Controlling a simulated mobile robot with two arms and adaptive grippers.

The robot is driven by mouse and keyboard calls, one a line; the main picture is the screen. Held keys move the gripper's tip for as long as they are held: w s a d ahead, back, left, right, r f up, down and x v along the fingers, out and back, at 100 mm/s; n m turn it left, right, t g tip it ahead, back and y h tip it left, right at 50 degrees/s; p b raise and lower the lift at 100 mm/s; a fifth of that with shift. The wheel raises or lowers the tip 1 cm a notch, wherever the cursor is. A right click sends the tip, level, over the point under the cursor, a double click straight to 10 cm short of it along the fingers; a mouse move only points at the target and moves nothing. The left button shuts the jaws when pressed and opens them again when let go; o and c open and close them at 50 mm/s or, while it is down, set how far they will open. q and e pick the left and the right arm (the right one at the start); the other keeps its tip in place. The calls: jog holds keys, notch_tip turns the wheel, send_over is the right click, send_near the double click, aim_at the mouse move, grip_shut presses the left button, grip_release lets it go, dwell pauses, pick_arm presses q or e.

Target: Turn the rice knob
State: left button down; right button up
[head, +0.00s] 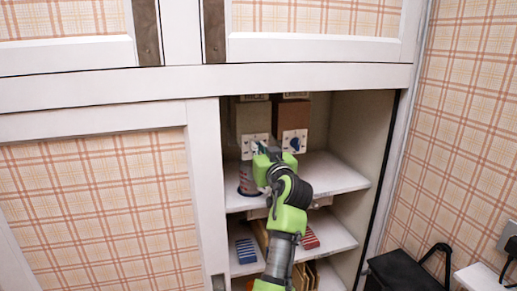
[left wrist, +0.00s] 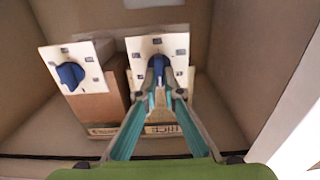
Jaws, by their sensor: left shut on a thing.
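The rice dispenser (head: 248,117) is the grey-green box on the left inside the open cupboard. Its pale front plate (head: 249,139) is partly hidden by my left gripper (head: 261,150). In the left wrist view, which is upside down, the rice knob (left wrist: 158,66) is dark blue on a cream plate, above the rice label (left wrist: 163,129). My left gripper (left wrist: 161,92) is shut on this knob, with the teal fingers at its sides. The brown dispenser (head: 292,113) beside it has its own blue knob (head: 295,144), which also shows at left in the wrist view (left wrist: 71,75). My right gripper is not in view.
A can (head: 246,182) stands on the shelf (head: 335,178) under the dispensers. Blue (head: 245,250) and red (head: 309,239) striped items lie on the lower shelf. The cupboard's side wall (head: 355,130) bounds the right. A black bag (head: 408,270) is at the lower right.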

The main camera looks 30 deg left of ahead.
pick_arm(q)
jog(key=shift+m, duration=0.3)
jog(key=shift+w+d+f+m+p, duration=0.1)
jog(key=shift+m+p, duration=1)
jog(key=shift+m, duration=0.8)
jog(key=shift+w+d+r+m+p, duration=0.15)
jog(key=shift+m+p, duration=0.9)
jog(key=shift+m, duration=0.85)
jog(key=shift+w+f+m+p, duration=0.15)
jog(key=shift+m+p, duration=0.95)
jog(key=shift+m, duration=0.8)
jog(key=c, duration=2.2)
grip_release()
jog(key=shift+f, duration=0.1)
jog(key=shift+a+f, duration=0.1)
